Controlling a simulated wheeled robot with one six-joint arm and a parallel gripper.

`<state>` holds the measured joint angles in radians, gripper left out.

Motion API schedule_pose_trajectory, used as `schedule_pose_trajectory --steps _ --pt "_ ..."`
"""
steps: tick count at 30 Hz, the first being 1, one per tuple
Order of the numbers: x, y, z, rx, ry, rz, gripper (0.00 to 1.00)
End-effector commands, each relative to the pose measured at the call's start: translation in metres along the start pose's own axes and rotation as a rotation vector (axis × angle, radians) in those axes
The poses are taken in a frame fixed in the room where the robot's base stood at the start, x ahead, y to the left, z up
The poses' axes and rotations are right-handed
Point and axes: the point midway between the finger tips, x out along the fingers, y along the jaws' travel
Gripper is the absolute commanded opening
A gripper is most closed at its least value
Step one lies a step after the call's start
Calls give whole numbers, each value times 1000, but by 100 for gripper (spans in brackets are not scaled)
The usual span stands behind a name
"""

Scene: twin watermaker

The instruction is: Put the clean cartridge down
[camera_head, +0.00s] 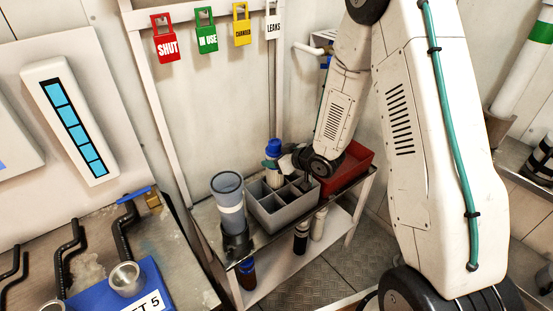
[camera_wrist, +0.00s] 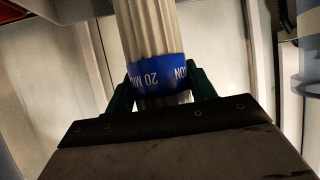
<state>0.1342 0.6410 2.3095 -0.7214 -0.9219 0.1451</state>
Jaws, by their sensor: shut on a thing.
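My gripper (camera_wrist: 160,92) is shut on a white pleated cartridge (camera_wrist: 150,35), its green fingers at either side of a blue band with white lettering that includes "20". The pleats look pale and clean. In the head view the cartridge (camera_head: 273,175) stands roughly upright, with blue at its top, at the back left of a grey divided bin (camera_head: 268,223). My gripper (camera_head: 287,162) reaches it from the right, partly hidden by my wrist. I cannot tell whether the cartridge's lower end touches anything.
A red tray (camera_head: 357,157) lies right of the grey bin on the cart. A clear cylindrical housing (camera_head: 228,205) stands at its left end. Bottles (camera_head: 301,238) stand on the lower shelf. Coloured tags (camera_head: 207,35) hang from the rail above.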

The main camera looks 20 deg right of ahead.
Motion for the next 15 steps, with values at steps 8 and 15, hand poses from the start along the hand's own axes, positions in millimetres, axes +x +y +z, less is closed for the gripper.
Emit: schedule_pose_trajectory --steps 8,15 --pt "1 1 2 0 1 2 15" --pt "2 1 5 1 0 2 77"
